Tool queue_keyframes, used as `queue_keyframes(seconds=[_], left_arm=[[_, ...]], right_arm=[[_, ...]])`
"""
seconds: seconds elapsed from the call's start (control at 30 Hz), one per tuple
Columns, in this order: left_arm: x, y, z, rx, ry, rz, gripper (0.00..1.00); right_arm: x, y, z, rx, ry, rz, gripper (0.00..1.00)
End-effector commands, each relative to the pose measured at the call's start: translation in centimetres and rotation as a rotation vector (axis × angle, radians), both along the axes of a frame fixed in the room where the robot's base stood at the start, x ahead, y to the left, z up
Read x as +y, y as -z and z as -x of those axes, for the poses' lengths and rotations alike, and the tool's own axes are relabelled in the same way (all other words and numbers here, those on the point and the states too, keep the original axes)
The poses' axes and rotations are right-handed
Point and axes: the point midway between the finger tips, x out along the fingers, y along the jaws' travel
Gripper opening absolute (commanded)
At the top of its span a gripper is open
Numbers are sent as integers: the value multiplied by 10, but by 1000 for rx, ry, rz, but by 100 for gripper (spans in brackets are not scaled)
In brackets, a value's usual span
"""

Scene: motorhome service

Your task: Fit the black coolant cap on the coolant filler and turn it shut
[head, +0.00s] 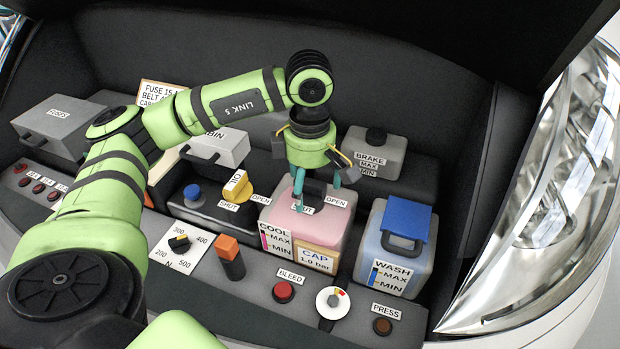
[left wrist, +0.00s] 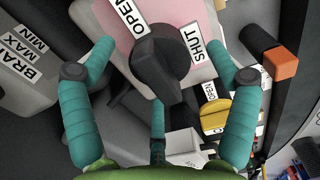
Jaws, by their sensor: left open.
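The black coolant cap (head: 314,187) is on top of the pink coolant tank (head: 282,217), between the SHUT and OPEN labels. It also shows in the left wrist view (left wrist: 160,60), where its raised grip bar lies slanted between the two labels. The filler under it is hidden, so I cannot tell how fully it is seated. My left gripper (head: 318,187) is above the tank with its teal fingers open around the cap. In the left wrist view the fingers (left wrist: 164,48) stand apart on both sides, with visible gaps to the cap. My right gripper is not in view.
The washer tank (head: 409,262) with a blue lid stands right of the coolant tank, the brake reservoir (head: 377,158) behind. A yellow oil cap (head: 238,187) is to the left. An orange-topped post (head: 229,256) and red bleed button (head: 284,291) are in front.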

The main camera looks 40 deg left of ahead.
Motion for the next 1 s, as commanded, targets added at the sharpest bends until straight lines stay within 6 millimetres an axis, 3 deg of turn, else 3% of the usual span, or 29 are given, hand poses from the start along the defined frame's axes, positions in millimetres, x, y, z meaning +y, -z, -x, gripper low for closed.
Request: queue_keyframes(seconds=[0.17, 0.43, 0.6, 1.0], left_arm=[[0, -14, -1, -2, 0, 1, 87], [-1, -74, -1, -7, 1, 3, 87], [0, -102, 0, -5, -2, 0, 87], [0, -120, 1, 0, -1, 0, 87]], right_arm=[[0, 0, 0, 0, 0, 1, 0], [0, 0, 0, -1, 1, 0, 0], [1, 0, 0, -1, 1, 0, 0], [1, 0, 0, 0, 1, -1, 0]])
